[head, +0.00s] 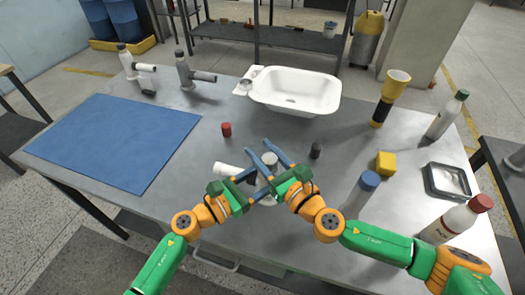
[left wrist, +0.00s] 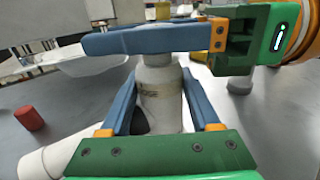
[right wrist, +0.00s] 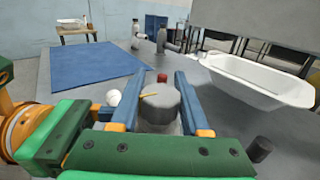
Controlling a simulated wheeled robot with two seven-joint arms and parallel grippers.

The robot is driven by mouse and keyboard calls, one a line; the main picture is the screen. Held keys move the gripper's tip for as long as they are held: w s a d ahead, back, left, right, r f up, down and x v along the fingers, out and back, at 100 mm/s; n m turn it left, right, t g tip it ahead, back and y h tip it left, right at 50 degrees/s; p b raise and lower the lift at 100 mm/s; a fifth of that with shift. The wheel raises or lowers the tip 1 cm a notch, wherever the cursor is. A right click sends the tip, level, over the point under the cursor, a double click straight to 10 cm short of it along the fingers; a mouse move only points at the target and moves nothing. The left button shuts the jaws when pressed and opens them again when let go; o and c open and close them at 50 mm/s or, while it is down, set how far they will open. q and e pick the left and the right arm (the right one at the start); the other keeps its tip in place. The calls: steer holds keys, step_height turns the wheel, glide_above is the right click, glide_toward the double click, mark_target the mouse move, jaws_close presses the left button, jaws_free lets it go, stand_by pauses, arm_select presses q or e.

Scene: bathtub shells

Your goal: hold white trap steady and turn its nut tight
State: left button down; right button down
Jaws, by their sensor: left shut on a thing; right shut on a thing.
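The white trap stands on the grey table between my arms; its side pipe (head: 228,170) points left. In the left wrist view its upright body (left wrist: 160,105) is between the left fingers. My left gripper (head: 266,180) is shut on this body, low down. The round grey nut (right wrist: 160,105) tops the trap, with a small yellow mark on its upper face; it also shows in the head view (head: 270,159). My right gripper (head: 257,147) is shut on the nut, its fingers crossing above the left ones. The fingers hide part of the trap.
A small red cylinder (head: 226,129) and a dark cylinder (head: 316,150) stand close by. The white bathtub shell (head: 295,92) is behind. A blue-capped bottle (head: 360,195) and yellow cube (head: 386,163) are at right. A blue mat (head: 115,140) lies clear at left.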

steer(key=n+g+y, duration=0.2)
steer(key=y, duration=0.1)
steer(key=shift+s+a+r, duration=0.1)
steer(key=shift+a+r, duration=0.1)
steer(key=shift+a, duration=0.15)
steer(key=shift+f+n+g+y, duration=0.15)
steer(key=shift+n+g+y, duration=0.55)
steer(key=shift+n+g, duration=0.3)
steer(key=shift+s+n+g+y, duration=0.25)
steer(key=shift+n+g+y, duration=0.15)
steer(key=shift+g, duration=0.3)
steer(key=shift+c, duration=2)
jaws_free()
step_height(320, 180, up, 10)
